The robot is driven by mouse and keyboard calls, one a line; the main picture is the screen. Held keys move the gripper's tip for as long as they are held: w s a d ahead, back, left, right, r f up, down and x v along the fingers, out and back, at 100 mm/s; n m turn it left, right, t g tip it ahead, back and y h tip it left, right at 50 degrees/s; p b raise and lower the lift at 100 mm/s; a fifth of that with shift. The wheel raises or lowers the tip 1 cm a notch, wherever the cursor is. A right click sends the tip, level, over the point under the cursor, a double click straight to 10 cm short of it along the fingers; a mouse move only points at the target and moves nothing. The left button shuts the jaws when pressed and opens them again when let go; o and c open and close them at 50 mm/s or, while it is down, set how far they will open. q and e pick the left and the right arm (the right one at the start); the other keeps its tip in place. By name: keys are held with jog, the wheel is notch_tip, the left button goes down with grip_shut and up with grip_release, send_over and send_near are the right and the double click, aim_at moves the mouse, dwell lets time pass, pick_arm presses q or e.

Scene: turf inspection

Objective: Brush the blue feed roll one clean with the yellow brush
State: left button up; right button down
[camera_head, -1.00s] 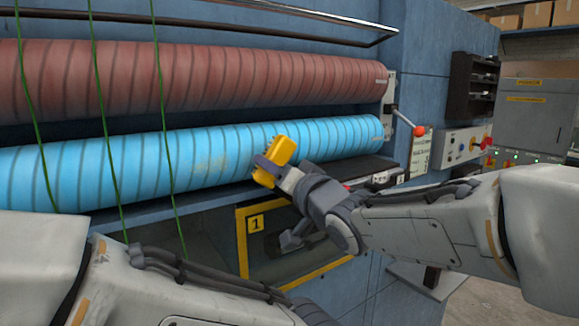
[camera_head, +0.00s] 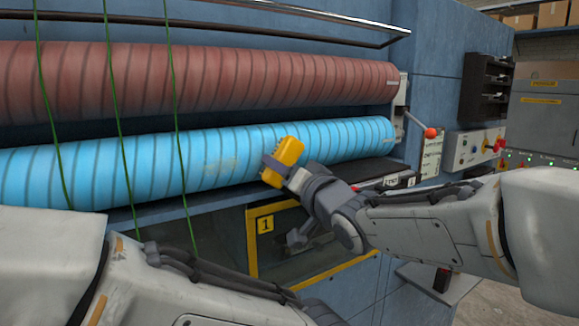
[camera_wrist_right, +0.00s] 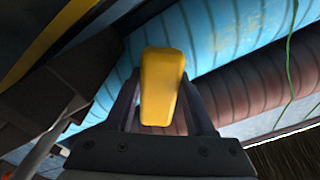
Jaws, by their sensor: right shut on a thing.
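The blue feed roll (camera_head: 150,163) lies across the machine below a dark red roll, with spiral dark lines around it. A faint tan smudge (camera_head: 221,163) marks its face near the middle; the roll also shows in the right wrist view (camera_wrist_right: 195,28). My right gripper (camera_head: 287,172) is shut on the yellow brush (camera_head: 287,152), which also shows between the fingers in the right wrist view (camera_wrist_right: 161,85). The brush is in front of the blue roll, right of the smudge. I cannot tell whether its bristles touch the roll. My left arm shows at lower left, its gripper out of frame.
The red roll (camera_head: 220,78) runs just above the blue one. Green strands (camera_head: 112,100) hang in front of both rolls at left. A red-knobbed lever (camera_head: 430,132) and a control panel (camera_head: 474,148) are at right. A yellow-framed opening marked 1 (camera_head: 265,225) is below.

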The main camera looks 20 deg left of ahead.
jog(key=shift+w+a, duration=0.3)
jog(key=shift+a, duration=0.05)
